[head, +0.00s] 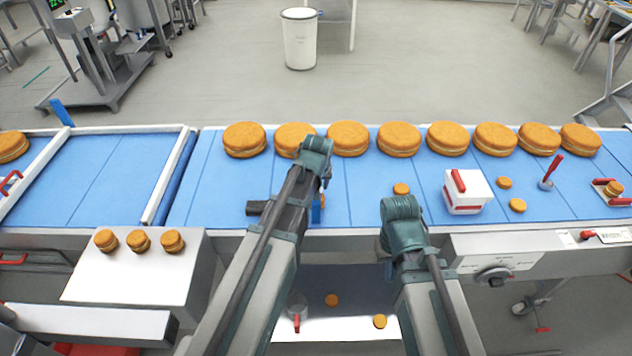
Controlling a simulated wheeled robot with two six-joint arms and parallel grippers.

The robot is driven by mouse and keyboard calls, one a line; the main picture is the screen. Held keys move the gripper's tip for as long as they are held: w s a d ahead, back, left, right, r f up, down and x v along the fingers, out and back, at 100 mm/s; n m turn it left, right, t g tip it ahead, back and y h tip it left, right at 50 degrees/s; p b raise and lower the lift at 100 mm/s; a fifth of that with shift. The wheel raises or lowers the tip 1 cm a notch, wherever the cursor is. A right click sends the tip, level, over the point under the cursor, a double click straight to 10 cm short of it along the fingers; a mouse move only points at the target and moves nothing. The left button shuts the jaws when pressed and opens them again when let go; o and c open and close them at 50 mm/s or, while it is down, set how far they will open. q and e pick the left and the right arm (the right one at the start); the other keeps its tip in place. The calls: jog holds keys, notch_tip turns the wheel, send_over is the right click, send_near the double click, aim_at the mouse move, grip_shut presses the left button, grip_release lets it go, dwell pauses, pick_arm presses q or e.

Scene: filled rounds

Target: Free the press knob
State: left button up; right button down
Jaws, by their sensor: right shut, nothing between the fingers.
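A dark round knob (494,276) sits on the pale front panel below the right part of the blue belt. I take it for the press knob, but no label I can read confirms this. A white box with a red handle (466,191) stands on the belt above and left of it. My right gripper (388,270) is mostly hidden behind its own wrist, left of the panel and apart from the knob; it is shut and empty. My left arm reaches over the belt's front edge. A dark part at its side (257,208) may be its gripper; its jaws cannot be made out.
Large filled rounds (397,140) line the belt's far side. Small rounds lie near the white box (504,183) and on the white ledge at left (139,241). A red-handled tool (551,172) stands on the belt. A lower shelf (345,329) holds two small rounds.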

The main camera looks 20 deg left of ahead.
pick_arm(q)
jog(key=p+v, duration=0.8)
jog(key=v, duration=0.2)
pick_arm(e)
notch_tip(320, 180, up, 9)
jog(key=shift+r, duration=0.2)
pick_arm(q)
jog(key=s+d+f+m+g+b, duration=0.2)
jog(key=s+d+f+b, duration=0.3)
jog(key=s+f+b, duration=0.4)
jog(key=s+d+f+m+g+b, duration=0.2)
jog(key=s+d+f+m+b, duration=0.3)
jog(key=s+f+b, duration=0.4)
jog(key=shift+s+d+f, duration=0.4)
jog(key=shift+d+f, duration=0.45)
jog(key=shift+f, duration=0.05)
pick_arm(e)
notch_tip(320, 180, down, 18)
jog(key=shift+f, duration=0.2)
